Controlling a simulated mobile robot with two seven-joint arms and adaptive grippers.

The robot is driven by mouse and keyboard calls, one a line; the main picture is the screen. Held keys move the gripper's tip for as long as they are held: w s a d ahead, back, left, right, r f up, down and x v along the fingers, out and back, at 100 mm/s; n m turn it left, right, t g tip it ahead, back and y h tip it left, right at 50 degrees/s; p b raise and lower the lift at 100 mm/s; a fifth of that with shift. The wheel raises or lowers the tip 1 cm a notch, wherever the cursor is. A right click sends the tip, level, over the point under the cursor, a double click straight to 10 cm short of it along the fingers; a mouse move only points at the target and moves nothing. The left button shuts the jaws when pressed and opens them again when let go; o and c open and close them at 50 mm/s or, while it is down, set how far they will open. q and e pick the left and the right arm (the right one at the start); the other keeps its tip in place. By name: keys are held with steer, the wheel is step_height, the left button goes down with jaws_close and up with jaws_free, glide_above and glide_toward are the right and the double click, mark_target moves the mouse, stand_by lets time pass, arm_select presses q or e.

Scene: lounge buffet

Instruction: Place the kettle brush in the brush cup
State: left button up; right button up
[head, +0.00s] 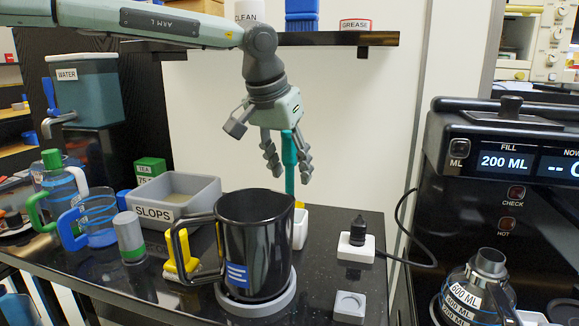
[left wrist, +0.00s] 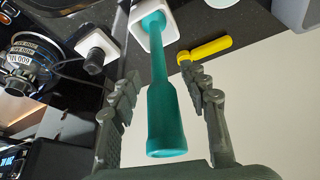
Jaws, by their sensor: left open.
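The kettle brush, with its teal handle (head: 289,165), stands upright behind the black pitcher. Its lower end is inside the white brush cup (head: 300,230), which the pitcher partly hides. My left gripper (head: 287,158) points down over the handle, open, with its fingers on either side. In the left wrist view the teal handle (left wrist: 168,115) runs between the spread fingers (left wrist: 163,88), with gaps showing at both sides. Its far end goes into the white cup (left wrist: 138,22). My right gripper is not in view.
The black pitcher (head: 258,245) stands on a round grey base in front of the cup. A grey SLOPS bin (head: 198,198) and a yellow-handled tool (head: 181,262) are to the left. A white block with a black knob (head: 356,243) is to the right. A shelf (head: 330,39) is above.

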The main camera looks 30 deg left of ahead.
arm_select(q)
steer(key=shift+r, duration=0.5)
steer(key=v, duration=1.1)
steer(key=shift+s+p, duration=0.15)
steer(key=shift+p, duration=0.25)
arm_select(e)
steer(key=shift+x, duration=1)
arm_select(q)
steer(key=shift+r, duration=0.15)
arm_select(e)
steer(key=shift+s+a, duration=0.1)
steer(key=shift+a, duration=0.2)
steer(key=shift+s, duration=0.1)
